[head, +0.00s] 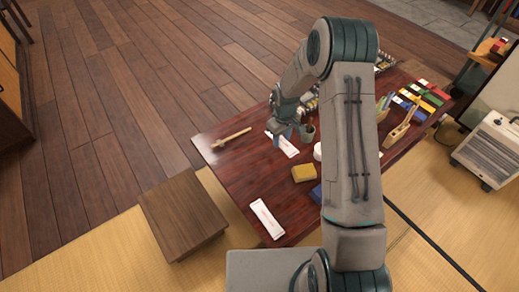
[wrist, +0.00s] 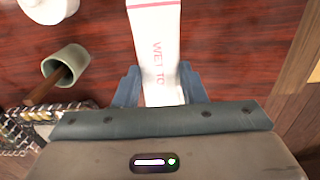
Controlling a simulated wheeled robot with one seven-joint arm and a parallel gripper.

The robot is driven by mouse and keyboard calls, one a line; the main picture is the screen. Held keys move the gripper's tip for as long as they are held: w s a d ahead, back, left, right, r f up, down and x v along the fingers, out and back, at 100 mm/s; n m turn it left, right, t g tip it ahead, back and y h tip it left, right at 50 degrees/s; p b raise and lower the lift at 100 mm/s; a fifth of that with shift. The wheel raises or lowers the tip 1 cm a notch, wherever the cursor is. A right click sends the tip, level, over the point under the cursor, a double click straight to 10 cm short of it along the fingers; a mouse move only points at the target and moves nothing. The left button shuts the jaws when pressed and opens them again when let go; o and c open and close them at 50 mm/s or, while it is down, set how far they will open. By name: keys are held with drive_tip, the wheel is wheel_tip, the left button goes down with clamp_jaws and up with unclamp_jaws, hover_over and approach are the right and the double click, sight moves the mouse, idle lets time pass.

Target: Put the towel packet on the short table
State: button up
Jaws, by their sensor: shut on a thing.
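A white towel packet (head: 287,147) with red print lies at or just above the long dark-red table; I cannot tell if it touches the top. My gripper (head: 284,134) is shut on one end of it. In the wrist view the packet (wrist: 155,40) runs up from between the blue fingers of my gripper (wrist: 160,90), with part of the word "WET TO" readable. A second, similar white packet (head: 266,218) lies on the long table's near edge, apart from my gripper. The short brown wooden table (head: 183,213) stands left of the long table, its top bare.
The long table (head: 228,166) also holds a wooden hammer (head: 232,138), a yellow block (head: 304,173), a cup (head: 307,132) and a wooden plane (head: 400,130). In the wrist view the cup (wrist: 66,65) holds a stick. A heater (head: 490,150) stands at right.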

drive_tip(key=b, duration=0.2)
hover_over(260, 151)
wheel_tip(260, 151, down, 5)
drive_tip(key=shift+a+f, duration=0.15)
drive_tip(key=shift+f, duration=0.05)
drive_tip(key=shift+f+b, duration=0.95)
drive_tip(key=shift+f, duration=1)
drive_tip(key=shift+f, duration=0.1)
drive_tip(key=o, duration=0.9)
drive_tip(key=shift+o, duration=0.2)
